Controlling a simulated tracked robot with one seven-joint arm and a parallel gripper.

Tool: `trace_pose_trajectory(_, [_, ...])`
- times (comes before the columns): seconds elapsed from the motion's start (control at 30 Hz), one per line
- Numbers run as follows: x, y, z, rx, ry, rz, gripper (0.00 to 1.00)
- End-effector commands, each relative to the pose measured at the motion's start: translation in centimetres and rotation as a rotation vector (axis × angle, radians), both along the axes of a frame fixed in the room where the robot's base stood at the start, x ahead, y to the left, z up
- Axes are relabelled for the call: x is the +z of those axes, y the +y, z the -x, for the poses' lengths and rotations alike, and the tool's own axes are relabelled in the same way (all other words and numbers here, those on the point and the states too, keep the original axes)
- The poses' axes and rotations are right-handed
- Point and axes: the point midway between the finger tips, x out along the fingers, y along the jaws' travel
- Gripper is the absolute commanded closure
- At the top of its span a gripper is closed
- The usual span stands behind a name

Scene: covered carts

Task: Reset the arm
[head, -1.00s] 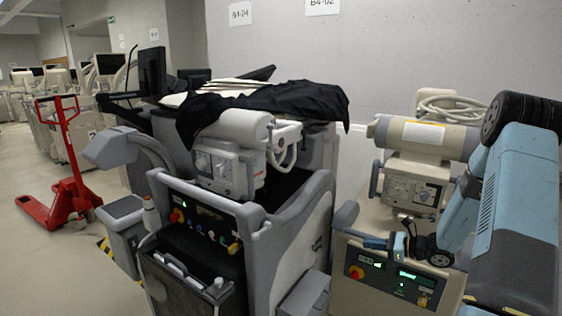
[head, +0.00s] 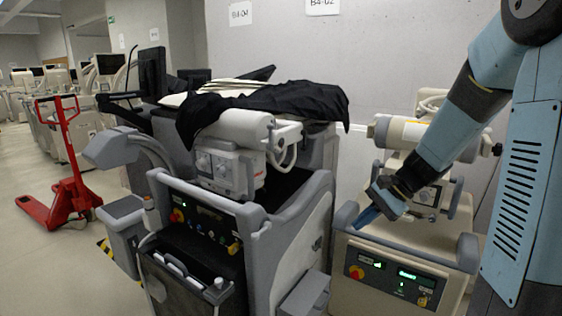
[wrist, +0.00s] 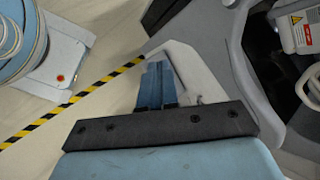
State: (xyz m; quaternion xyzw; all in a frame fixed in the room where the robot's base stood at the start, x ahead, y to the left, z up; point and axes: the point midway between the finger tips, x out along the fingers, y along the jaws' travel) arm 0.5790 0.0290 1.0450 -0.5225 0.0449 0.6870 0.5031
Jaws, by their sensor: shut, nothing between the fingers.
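My gripper (head: 366,218) is at the end of my blue and black arm on the right of the head view. It points down and to the left, in front of the right-hand cart's front panel. In the wrist view its two blue fingers (wrist: 155,84) lie side by side, shut, with nothing between them. Grey cart parts and pale floor show beyond the fingertips. My arm hides part of the right-hand cart.
A grey cart (head: 315,225) with a black cloth (head: 270,103) draped over its top stands in the middle. A beige cart (head: 347,290) stands at the right. A red pallet jack (head: 66,190) is at the left. Yellow-black tape (wrist: 75,98) marks the floor.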

Motion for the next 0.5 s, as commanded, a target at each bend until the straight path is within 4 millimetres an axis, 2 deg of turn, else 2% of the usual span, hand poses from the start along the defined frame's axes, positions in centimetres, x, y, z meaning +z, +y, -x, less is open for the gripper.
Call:
trace_pose_trajectory(0.1, [1.9, 0.5, 2.2, 0.082, -0.067, 0.09, 1.0])
trace_pose_trajectory(0.5, [6.8, 0.4, 8.9, 0.33, -0.291, 0.392, 1.0])
